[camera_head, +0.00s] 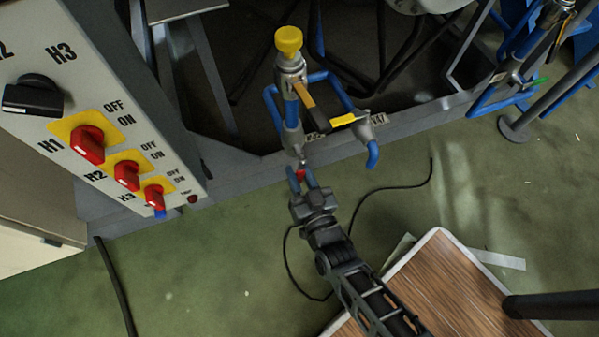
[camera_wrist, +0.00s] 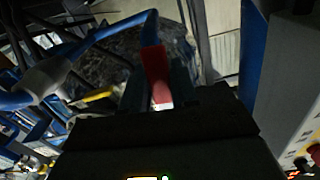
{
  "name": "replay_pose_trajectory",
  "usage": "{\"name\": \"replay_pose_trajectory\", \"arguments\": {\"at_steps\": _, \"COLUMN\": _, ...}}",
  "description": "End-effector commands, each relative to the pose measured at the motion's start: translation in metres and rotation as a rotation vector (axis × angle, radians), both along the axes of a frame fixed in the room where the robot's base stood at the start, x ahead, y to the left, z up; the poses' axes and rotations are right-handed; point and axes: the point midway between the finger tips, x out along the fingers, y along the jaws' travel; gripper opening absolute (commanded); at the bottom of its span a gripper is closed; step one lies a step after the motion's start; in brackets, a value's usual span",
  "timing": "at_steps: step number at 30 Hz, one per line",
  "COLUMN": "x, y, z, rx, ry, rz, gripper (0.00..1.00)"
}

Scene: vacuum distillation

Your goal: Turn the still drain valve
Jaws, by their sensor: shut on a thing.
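The red valve handle (camera_head: 300,174) sits at the low end of the blue and grey pipework, close to the frame's bottom rail. In the wrist view the red handle (camera_wrist: 157,72) runs down from a blue pipe (camera_wrist: 150,28) into my gripper. My gripper (camera_head: 303,182) reaches up to the handle from below and is shut on it. In the wrist view the dark jaws (camera_wrist: 158,98) lie on both sides of the red piece. The jaws hide part of the handle, and the valve body is hard to make out.
A control panel (camera_head: 100,110) with red knobs and a black knob stands close at the left. Above my gripper are a yellow-capped valve (camera_head: 288,40) and a yellow lever (camera_head: 304,95). A wooden-topped table (camera_head: 450,290) is at lower right. Black cables lie on the green floor.

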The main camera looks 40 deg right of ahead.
Motion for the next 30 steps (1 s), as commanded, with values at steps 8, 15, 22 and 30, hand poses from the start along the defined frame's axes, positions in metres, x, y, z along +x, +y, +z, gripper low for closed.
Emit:
{"name": "replay_pose_trajectory", "arguments": {"at_steps": 8, "x": 0.0, "y": 0.0, "z": 0.0, "rx": 0.0, "ry": 0.0, "rz": 0.0, "gripper": 0.0}}
{"name": "replay_pose_trajectory", "arguments": {"at_steps": 15, "x": 0.0, "y": 0.001, "z": 0.0, "rx": 0.014, "ry": -0.005, "rz": 0.0, "gripper": 0.0}}
{"name": "replay_pose_trajectory", "arguments": {"at_steps": 22, "x": 0.002, "y": 0.007, "z": 0.001, "rx": 0.102, "ry": -0.033, "rz": 0.001, "gripper": 0.0}}
{"name": "replay_pose_trajectory", "arguments": {"at_steps": 30, "x": 0.006, "y": 0.02, "z": 0.006, "rx": 0.312, "ry": -0.101, "rz": 0.002, "gripper": 0.0}}
